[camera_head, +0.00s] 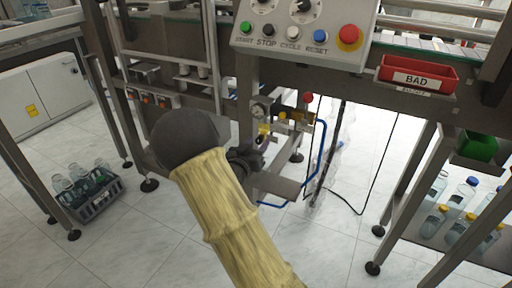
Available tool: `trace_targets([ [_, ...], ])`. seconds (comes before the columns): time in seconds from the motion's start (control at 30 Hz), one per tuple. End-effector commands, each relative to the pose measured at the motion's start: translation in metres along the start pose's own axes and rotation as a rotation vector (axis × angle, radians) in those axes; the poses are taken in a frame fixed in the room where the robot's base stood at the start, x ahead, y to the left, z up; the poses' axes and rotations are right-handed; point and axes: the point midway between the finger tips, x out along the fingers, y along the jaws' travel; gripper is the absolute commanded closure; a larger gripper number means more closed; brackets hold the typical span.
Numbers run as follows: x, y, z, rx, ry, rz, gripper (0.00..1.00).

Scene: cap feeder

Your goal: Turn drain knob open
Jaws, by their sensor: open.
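My arm in its yellow sleeve reaches up from the bottom centre. My gripper (254,153), dark and small, shows just right of the arm's dark joint. It is open, and nothing can be made out between its fingers. The pneumatic unit, with a round gauge (258,111) and a yellow part (263,130) below it, is just above the gripper. A red knob (308,98) and small yellow fittings (283,116) sit to the right. Which part is the drain knob cannot be told at this size; the gripper may hide some of the unit's lower end.
The control panel (300,48) with coloured buttons overhangs the unit. A blue hose (321,150) loops at the right. A red BAD bin (418,74) hangs further right. A crate of bottles (88,196) stands on the floor at left. Table legs flank the arm; the floor between is open.

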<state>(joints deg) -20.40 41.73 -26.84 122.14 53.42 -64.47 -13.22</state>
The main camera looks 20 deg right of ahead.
Motion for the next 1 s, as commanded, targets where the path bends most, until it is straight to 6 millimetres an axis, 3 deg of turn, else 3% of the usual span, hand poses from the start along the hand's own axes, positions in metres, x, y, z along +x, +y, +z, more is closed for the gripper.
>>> trace_targets([
  [0.23, 0.0004, 0.0001, -0.0002, 0.000, 0.000, 0.000, 0.58],
  [0.4, 0.0003, 0.0000, -0.0001, 0.000, 0.000, 0.000, 0.91],
  [0.47, 0.0002, 0.0000, -0.0001, 0.000, 0.000, 0.000, 1.00],
  [1.0, 0.0002, 0.0000, 0.0014, 0.110, 0.005, 0.001, 1.00],
])
